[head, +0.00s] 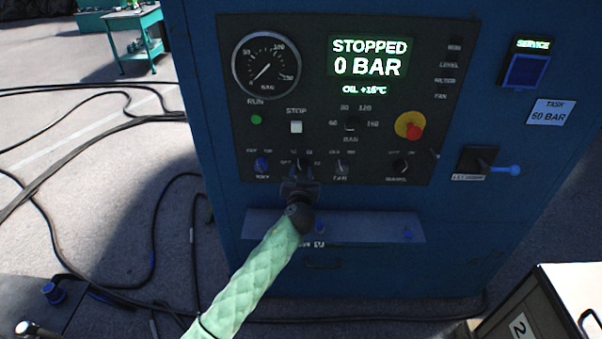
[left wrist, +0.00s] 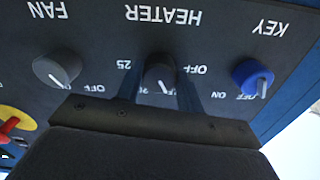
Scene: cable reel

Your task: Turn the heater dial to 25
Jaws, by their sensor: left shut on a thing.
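The dark heater dial (left wrist: 160,74) sits between the two fingers of my left gripper (left wrist: 158,88) in the left wrist view, where the panel appears upside down. The fingers are shut on the dial from both sides. Its white pointer line slants down and slightly right in that view. The 25 mark (left wrist: 124,65) shows to the left of the dial. In the head view my left gripper (head: 300,178) reaches up to the lower part of the panel, and the heater dial (head: 302,163) is partly hidden behind it. My right gripper is not in view.
The grey fan knob (left wrist: 57,68) and blue key switch (left wrist: 252,78) flank the dial. A shelf ledge (head: 385,226) juts out below the panel. The display (head: 370,57) reads STOPPED, 0 BAR, oil +15°C.

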